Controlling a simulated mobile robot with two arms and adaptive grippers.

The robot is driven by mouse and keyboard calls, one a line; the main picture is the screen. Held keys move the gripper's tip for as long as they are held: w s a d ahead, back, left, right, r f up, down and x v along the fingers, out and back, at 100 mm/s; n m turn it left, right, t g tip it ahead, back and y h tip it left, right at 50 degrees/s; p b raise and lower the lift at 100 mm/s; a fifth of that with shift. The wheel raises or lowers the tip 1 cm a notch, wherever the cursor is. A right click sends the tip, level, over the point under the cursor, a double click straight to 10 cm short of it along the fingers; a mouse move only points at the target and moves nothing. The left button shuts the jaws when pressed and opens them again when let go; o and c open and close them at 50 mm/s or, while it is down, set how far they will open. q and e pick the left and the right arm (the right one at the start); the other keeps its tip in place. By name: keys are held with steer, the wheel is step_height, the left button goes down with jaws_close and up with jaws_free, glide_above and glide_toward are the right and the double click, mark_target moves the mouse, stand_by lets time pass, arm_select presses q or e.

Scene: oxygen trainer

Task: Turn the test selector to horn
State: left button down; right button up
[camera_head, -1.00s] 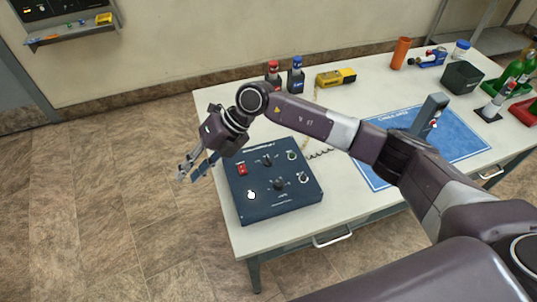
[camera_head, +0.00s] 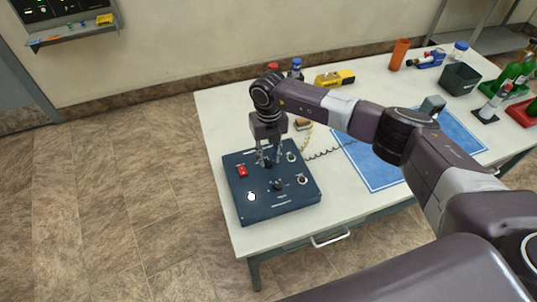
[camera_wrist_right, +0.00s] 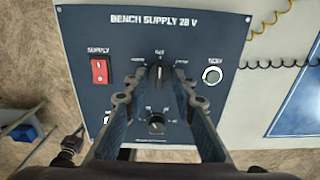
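The dark blue panel (camera_head: 245,206), titled "BENCH SUPPLY 28 V" in the wrist view (camera_wrist_right: 210,32), lies on the table's near left corner. Its upper black knob (camera_wrist_right: 159,76) has small labels at left, top and right; the side labels are too small to read surely. The knob's pointer ridge stands upright in the wrist view. A second black knob (camera_wrist_right: 156,124) sits below it. My right gripper (camera_head: 268,162) points down at the panel, open, its fingertips (camera_wrist_right: 160,80) either side of the upper knob. I cannot tell whether they touch it. My left gripper is out of view.
A red supply switch (camera_wrist_right: 99,71) is left of the upper knob and a round button (camera_wrist_right: 212,75) right of it. A blue mat (camera_head: 370,174), a yellow device (camera_head: 335,78) and bottles (camera_head: 517,68) are farther off.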

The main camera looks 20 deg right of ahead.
steer(key=shift+f, duration=0.2)
steer(key=shift+c, duration=0.4)
jaws_close()
